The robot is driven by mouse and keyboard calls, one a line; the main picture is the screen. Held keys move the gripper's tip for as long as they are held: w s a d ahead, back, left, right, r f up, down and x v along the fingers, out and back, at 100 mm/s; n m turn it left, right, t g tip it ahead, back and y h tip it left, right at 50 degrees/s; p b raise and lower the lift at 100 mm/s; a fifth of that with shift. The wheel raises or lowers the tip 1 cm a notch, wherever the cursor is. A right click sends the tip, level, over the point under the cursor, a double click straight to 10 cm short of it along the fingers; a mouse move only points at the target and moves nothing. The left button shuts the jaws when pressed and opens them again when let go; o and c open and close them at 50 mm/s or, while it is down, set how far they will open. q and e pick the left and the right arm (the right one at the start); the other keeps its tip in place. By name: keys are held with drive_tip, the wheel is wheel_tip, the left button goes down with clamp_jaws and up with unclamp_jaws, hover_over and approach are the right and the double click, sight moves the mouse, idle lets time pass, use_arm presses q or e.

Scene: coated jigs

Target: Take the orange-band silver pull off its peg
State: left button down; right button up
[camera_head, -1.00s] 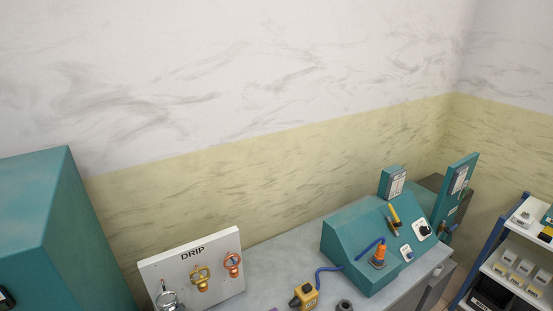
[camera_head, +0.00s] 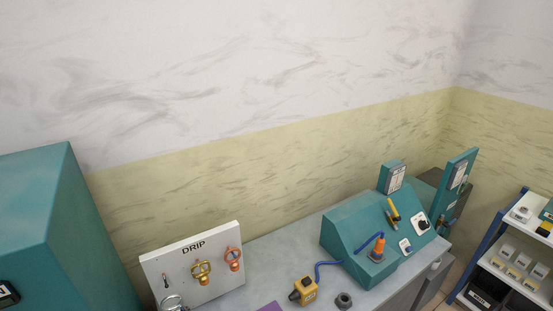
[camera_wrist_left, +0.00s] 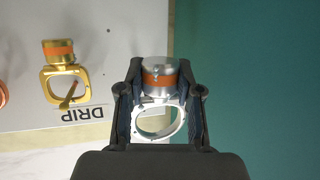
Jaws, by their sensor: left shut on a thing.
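The silver pull with an orange band (camera_wrist_left: 158,78) is between the fingers of my left gripper (camera_wrist_left: 163,92) in the left wrist view. The gripper is shut on it, one finger on each side, and its loop shows between them. In the head view the silver pull (camera_head: 173,302) is cut by the bottom edge, below a bare dark peg (camera_head: 166,281) on the white DRIP board (camera_head: 218,284). The pull appears off that peg. My left gripper is not clear in the head view. My right gripper is in neither view.
A gold pull (camera_head: 201,267) with an orange band and a copper-coloured pull (camera_head: 233,258) hang on the same board. A teal cabinet (camera_head: 45,220) stands to the left. A yellow pendant box (camera_head: 305,291) and a teal console (camera_head: 350,245) are on the bench to the right.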

use_arm(q)
drive_tip(key=shift+s+d, duration=0.5)
drive_tip(key=shift+s, duration=0.25)
drive_tip(key=shift+s+d, duration=0.45)
drive_tip(key=shift+s, duration=0.3)
drive_tip(key=d+f+m+t+h+b, duration=0.4)
drive_tip(key=d+m+h+b, duration=0.4)
drive_tip(key=d+m+h, duration=0.1)
drive_tip(key=shift+s+h, duration=0.35)
drive_tip(key=shift+h, duration=0.05)
drive_tip(key=shift+d, duration=0.1)
